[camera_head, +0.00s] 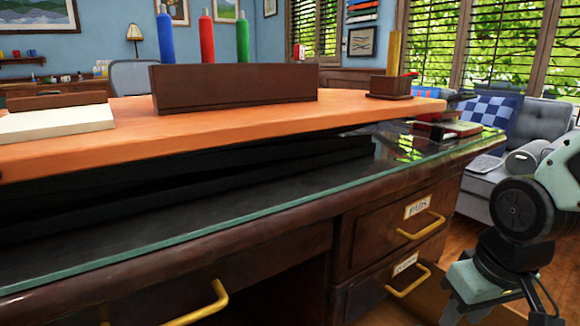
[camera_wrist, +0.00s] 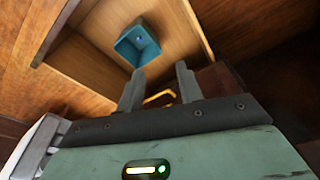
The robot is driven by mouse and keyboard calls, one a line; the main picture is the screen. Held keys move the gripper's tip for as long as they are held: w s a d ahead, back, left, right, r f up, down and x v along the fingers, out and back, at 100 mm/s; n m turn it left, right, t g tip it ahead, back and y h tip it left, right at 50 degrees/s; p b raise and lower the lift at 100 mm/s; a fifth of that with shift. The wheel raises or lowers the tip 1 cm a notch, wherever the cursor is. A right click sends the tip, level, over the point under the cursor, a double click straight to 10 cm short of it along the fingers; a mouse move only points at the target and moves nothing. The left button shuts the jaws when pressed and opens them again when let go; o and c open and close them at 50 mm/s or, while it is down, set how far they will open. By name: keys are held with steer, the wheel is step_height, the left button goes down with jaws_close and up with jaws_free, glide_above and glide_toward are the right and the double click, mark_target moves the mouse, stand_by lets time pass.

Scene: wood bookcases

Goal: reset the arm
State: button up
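My gripper (camera_wrist: 160,70) shows in the wrist view with its two grey fingers spread apart, and nothing is clasped between them. A yellow handle (camera_wrist: 160,97) is seen through the gap between the fingers; I cannot tell how far off it is. Beyond the fingertips is an open wooden compartment, like a drawer (camera_wrist: 85,78), with a teal box (camera_wrist: 138,45) inside holding something small and blue.
A dark wooden desk with a glass top (camera_head: 250,195) fills the front, with yellow-handled, labelled drawers (camera_head: 395,230). An orange board (camera_head: 230,125) above it bears a dark block (camera_head: 235,88) and a pale book (camera_head: 55,122). A grey sofa (camera_head: 530,120) stands behind at the right.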

steer(key=s+a+r+n+g+p, duration=0.1)
steer(key=s+a+r+n+p, duration=0.15)
steer(key=s+a, duration=0.35)
steer(key=s+a+r+n+g+p, duration=0.1)
steer(key=s+a+r+n, duration=0.25)
steer(key=s+a, duration=0.25)
step_height(320, 180, up, 37)
steer(key=p, duration=3.7)
steer(key=shift+w, duration=0.45)
steer(key=shift+f, duration=0.25)
